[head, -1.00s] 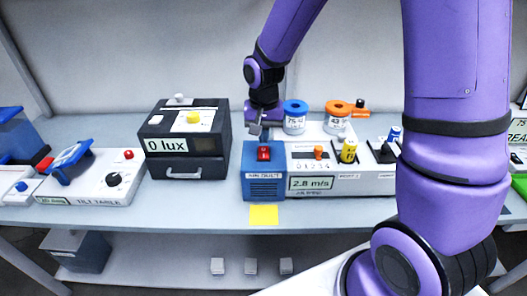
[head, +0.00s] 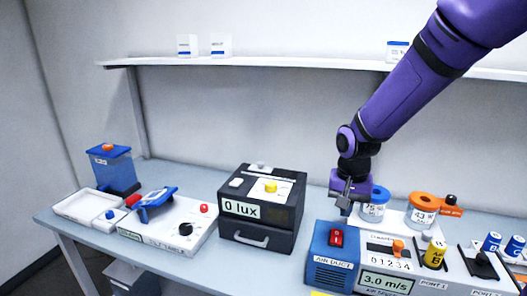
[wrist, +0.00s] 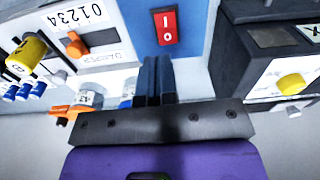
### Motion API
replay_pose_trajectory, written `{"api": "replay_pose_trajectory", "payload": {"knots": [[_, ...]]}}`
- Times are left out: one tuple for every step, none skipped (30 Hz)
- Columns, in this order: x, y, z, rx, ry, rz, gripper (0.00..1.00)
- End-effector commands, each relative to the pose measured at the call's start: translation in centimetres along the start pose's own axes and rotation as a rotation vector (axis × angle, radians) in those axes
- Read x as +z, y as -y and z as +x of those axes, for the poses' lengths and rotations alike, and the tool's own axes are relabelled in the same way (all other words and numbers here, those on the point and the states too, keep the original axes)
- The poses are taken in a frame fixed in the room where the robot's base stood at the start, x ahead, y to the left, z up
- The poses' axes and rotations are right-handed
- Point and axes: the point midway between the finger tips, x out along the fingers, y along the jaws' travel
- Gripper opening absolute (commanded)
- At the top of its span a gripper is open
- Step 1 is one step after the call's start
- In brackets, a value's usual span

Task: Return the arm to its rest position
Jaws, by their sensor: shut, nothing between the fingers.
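My purple arm reaches in from the upper right in the head view. My gripper (head: 345,196) is above the back edge of the blue air duct box (head: 331,262), just left of the blue-lidded jar (head: 373,205). In the wrist view my gripper (wrist: 153,62) has its two dark fingers together with nothing between them. The red rocker switch (head: 337,238) on the air duct shows beyond the fingertips in the wrist view (wrist: 166,27). The fingertips look close to the box, but I cannot tell whether they touch it.
The black lux box (head: 262,208) stands left of my gripper. An orange-lidded jar (head: 422,208) and yellow cylinder (head: 435,255) stand to the right. The tilt table (head: 165,222) is farther left. A wall shelf (head: 290,66) runs above. Bare table lies between tilt table and lux box.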

Motion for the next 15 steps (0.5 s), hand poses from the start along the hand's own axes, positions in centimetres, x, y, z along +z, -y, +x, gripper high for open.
{"api": "replay_pose_trajectory", "payload": {"knots": [[0.3, -0.5, -1.4, -0.005, -0.021, -0.011, 0.0], [0.6, -0.8, -2.2, -0.007, -0.033, -0.019, 0.0], [0.9, -1.3, -3.3, -0.01, -0.049, -0.033, 0.0], [1.2, -1.6, -4.2, -0.011, -0.061, -0.042, 0.0], [1.6, -2.0, -5.0, -0.014, -0.073, -0.052, 0.0], [2.0, -2.5, -6.0, -0.016, -0.088, -0.064, 0.0], [2.4, -2.9, -6.8, -0.018, -0.099, -0.073, 0.0], [2.8, -3.3, -7.5, -0.02, -0.11, -0.083, 0.0], [3.3, -3.8, -8.4, -0.023, -0.125, -0.095, 0.0], [3.7, -4.1, -9.1, -0.026, -0.137, -0.105, 0.0], [4.1, -4.5, -9.8, -0.028, -0.148, -0.113, 0.0], [4.7, -5.0, -10.7, -0.03, -0.162, -0.126, 0.0], [5.2, -5.4, -11.3, -0.033, -0.174, -0.135, 0.0], [5.7, -5.8, -11.9, -0.035, -0.185, -0.145, 0.0], [6.3, -6.3, -12.7, -0.038, -0.2, -0.157, 0.0]]}}
